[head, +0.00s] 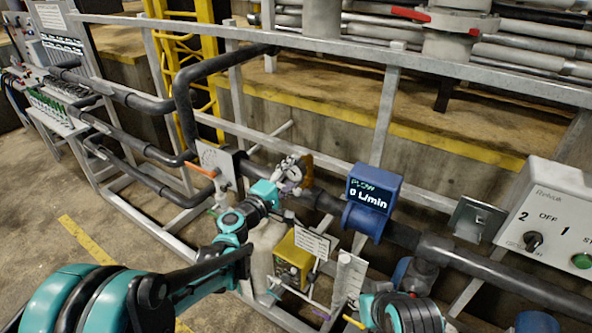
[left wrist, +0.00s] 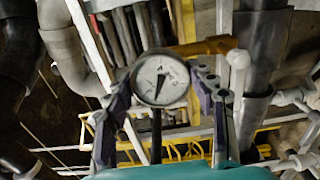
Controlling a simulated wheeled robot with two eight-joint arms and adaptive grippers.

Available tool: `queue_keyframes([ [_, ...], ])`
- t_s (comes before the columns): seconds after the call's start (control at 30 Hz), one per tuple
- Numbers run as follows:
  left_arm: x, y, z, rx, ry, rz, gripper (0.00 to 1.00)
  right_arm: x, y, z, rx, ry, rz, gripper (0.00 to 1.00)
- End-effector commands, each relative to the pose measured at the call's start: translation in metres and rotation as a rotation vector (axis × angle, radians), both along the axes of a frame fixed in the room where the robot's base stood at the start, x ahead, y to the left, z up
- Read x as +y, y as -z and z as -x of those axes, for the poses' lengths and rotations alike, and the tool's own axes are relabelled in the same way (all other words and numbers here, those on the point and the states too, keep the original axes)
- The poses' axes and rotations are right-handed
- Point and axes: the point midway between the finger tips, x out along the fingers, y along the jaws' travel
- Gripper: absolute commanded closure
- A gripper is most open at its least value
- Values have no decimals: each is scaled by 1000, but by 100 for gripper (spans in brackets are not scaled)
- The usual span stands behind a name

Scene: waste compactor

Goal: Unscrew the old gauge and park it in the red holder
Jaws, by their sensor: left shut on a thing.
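My left gripper (head: 291,172) is at the grey pipe run in the middle of the head view. In the left wrist view its two fingers stand on either side of a round gauge (left wrist: 160,79) with a white dial and black needle, and it is shut on the gauge. A dark stem shows below the dial. In the head view the gauge is mostly hidden by the fingers. I cannot tell whether its thread is still engaged. My right arm shows at the bottom; its fingers (head: 335,316) are partly cut off and unclear. I cannot make out a red holder.
A blue flow meter (head: 373,200) reading 0 L/min sits right of my left gripper. An orange-handled valve (head: 203,171) is at its left. A yellow box (head: 291,262) with a label stands below. A control panel (head: 550,225) is at the right. Grey rails run behind.

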Motion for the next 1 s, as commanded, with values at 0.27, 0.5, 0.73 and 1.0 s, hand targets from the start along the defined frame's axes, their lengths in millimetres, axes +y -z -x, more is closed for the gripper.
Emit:
queue_keyframes([
  [0.27, 0, 1, 0, 198, -1, 272, 74, 0, 8, 0, 0, 0, 0, 65],
  [0.5, 1, 0, 0, 211, -1, 290, 74, 0, 8, 0, 0, 0, 0, 65],
  [0.73, 1, 1, 0, 303, -1, 417, 74, 0, 12, 0, 0, 0, 0, 65],
  [1.0, 1, 0, 0, 470, -1, 649, 74, 0, 16, 0, 0, 0, 0, 65],
])
